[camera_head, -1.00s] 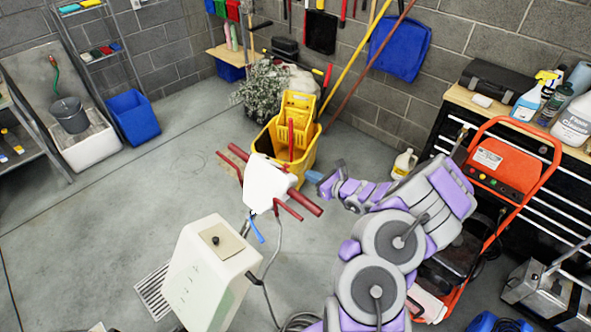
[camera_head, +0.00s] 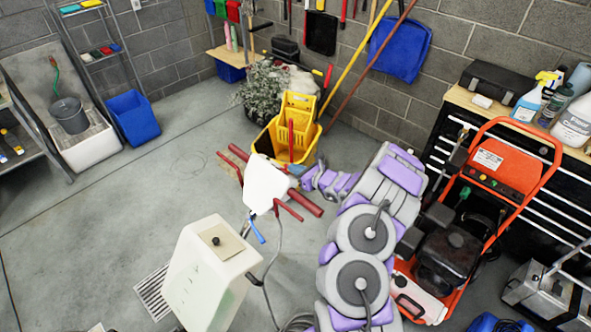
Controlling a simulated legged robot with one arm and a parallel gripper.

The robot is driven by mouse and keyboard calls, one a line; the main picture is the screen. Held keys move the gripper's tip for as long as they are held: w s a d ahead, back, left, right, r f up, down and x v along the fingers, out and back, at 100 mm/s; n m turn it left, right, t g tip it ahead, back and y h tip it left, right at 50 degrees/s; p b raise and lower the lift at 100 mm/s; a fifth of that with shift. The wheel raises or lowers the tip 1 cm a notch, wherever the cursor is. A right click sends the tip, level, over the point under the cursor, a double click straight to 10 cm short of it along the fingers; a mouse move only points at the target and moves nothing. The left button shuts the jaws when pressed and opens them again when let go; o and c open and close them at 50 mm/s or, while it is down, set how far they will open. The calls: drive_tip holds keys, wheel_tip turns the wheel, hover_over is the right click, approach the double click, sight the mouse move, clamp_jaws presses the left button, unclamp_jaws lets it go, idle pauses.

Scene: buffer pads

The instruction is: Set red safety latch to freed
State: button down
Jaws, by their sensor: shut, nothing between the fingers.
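A floor machine with a pale body (camera_head: 205,270) stands on the floor, with a white control head (camera_head: 267,185) above it. Red bars stick out from both sides of the head: a thick grip (camera_head: 306,203) and a thinner red lever (camera_head: 289,211) on the right, and more red bars (camera_head: 231,164) on the left. I cannot tell which red part is the safety latch. A blue lever (camera_head: 257,231) hangs below the head. My gripper (camera_head: 296,170) is shut and empty at the head's upper right edge. I cannot tell whether it touches the head.
A yellow mop bucket (camera_head: 265,143) with a red upright part stands right behind the head. A cable (camera_head: 272,262) hangs from the machine to the floor. An orange-framed machine (camera_head: 547,180) and a black tool chest (camera_head: 440,140) stand at right. The floor at left is clear.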

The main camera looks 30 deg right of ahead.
drive_tip(key=shift+b+x, duration=0.6)
drive_tip(key=shift+x, duration=0.35)
drive_tip(key=shift+w+a+r, duration=0.15)
drive_tip(key=shift+w+r, duration=0.05)
drive_tip(key=shift+w, duration=0.05)
drive_tip(key=shift+r, duration=0.1)
drive_tip(key=shift+s+d+r, duration=0.1)
drive_tip(key=shift+s+d, duration=0.15)
drive_tip(key=shift+s, duration=0.2)
drive_tip(key=p+v, duration=0.1)
drive_tip(key=v, duration=1.2)
drive_tip(key=shift+d, duration=0.1)
